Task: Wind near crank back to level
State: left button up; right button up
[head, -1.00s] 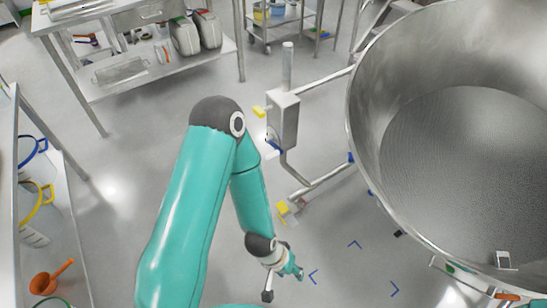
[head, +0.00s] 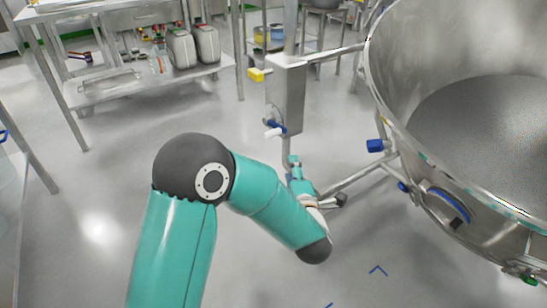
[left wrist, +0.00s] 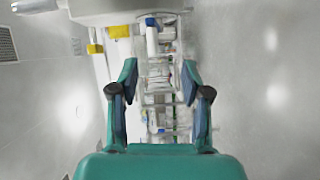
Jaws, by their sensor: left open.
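A crank with a blue arm and a white grip (head: 272,133) sits low on the side of a steel box (head: 287,95) on a post. The blue and white crank also shows in the left wrist view (left wrist: 151,38), ahead of the fingers. My left gripper (head: 293,161) is just below and right of the crank, apart from it. In the left wrist view my left gripper (left wrist: 160,78) is open, with nothing between its teal fingers. My right gripper is in neither view.
A yellow handle (head: 257,75) sticks out of the box's left side. The large steel bowl (head: 395,85) fills the right, with a blue knob (head: 376,146) by its rim. A shelved steel table (head: 150,84) stands at the back left. The floor between is clear.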

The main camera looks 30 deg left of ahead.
aim_at(274, 134)
pick_arm(q)
jog(key=shift+w+a+r+n+g+y+b, duration=0.1)
jog(key=shift+w+a+n+y+b, duration=0.4)
jog(key=shift+w+a, duration=1.5)
jog(key=shift+w+a+f+n+g+y+b, duration=0.15)
jog(key=shift+w+a+b, duration=0.7)
jog(key=shift+w+a, duration=1.15)
jog(key=shift+w+a+r+n+g+y+b, duration=0.15)
jog(key=shift+w+a+n+b, duration=0.4)
jog(key=shift+w+a, duration=1.45)
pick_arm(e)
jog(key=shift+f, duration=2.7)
pick_arm(q)
jog(key=shift+s+a, duration=0.45)
grip_shut()
